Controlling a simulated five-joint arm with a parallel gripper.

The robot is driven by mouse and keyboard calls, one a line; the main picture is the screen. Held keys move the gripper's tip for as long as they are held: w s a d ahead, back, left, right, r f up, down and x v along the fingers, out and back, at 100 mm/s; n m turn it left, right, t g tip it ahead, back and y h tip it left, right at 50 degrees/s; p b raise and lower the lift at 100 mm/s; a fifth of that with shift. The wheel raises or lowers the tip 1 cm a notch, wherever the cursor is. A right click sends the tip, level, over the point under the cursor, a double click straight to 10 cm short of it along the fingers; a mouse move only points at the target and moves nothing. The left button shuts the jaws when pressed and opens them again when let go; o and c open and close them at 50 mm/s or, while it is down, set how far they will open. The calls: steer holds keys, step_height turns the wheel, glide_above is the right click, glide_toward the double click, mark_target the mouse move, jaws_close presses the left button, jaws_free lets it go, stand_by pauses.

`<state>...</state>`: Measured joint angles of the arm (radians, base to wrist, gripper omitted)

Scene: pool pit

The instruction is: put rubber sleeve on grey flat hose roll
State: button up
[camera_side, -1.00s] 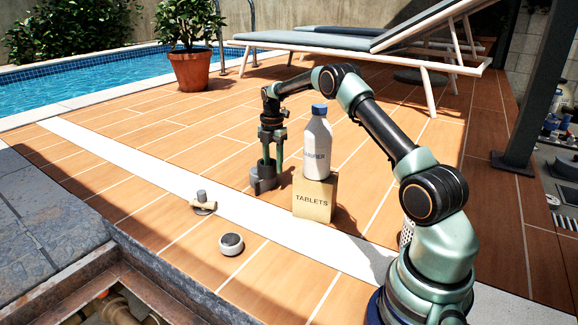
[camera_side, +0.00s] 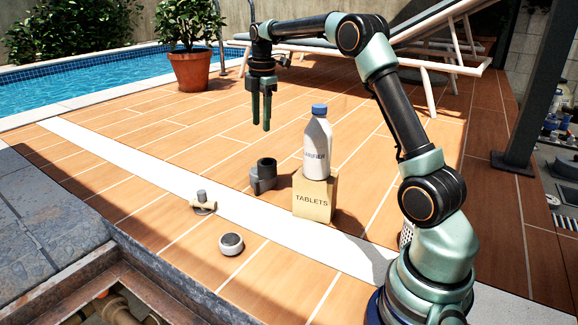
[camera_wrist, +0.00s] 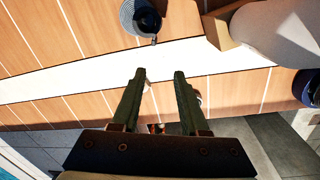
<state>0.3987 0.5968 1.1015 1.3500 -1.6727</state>
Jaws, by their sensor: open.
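The rubber sleeve (camera_side: 267,167), a short dark cylinder, stands upright on the grey flat hose roll (camera_side: 261,186), left of the tablets box. In the wrist view the dark sleeve (camera_wrist: 149,20) overlaps the grey roll (camera_wrist: 129,14) at the top; how well it is centred is hard to tell. My gripper (camera_side: 260,125) is open and empty, well above the sleeve and apart from it. In the wrist view both fingers of my gripper (camera_wrist: 160,73) are spread with nothing held between them.
A white bottle (camera_side: 317,146) stands on the tablets box (camera_side: 314,197), close right of the roll. An open pit (camera_side: 115,285) is at lower left. The tiles behind the roll are clear.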

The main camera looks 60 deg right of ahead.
steer(key=s+a+r+m+t, duration=0.1)
steer(key=s+a+r+m, duration=0.25)
steer(key=a, duration=0.25)
steer(key=s+a+r+m+t, duration=0.1)
steer(key=s+a+r+m, duration=0.25)
steer(key=a, duration=0.25)
steer(key=s+a+f+m+t, duration=0.1)
steer(key=s+a+f+m, duration=0.1)
steer(key=s, duration=0.4)
steer(key=s+a+f+m+t, duration=0.1)
steer(key=s+a+f+m, duration=0.2)
steer(key=s+a+m, duration=0.2)
steer(key=shift+s+a+f+m+t, duration=0.35)
steer(key=shift+s+a, duration=0.4)
steer(key=shift+s, duration=0.3)
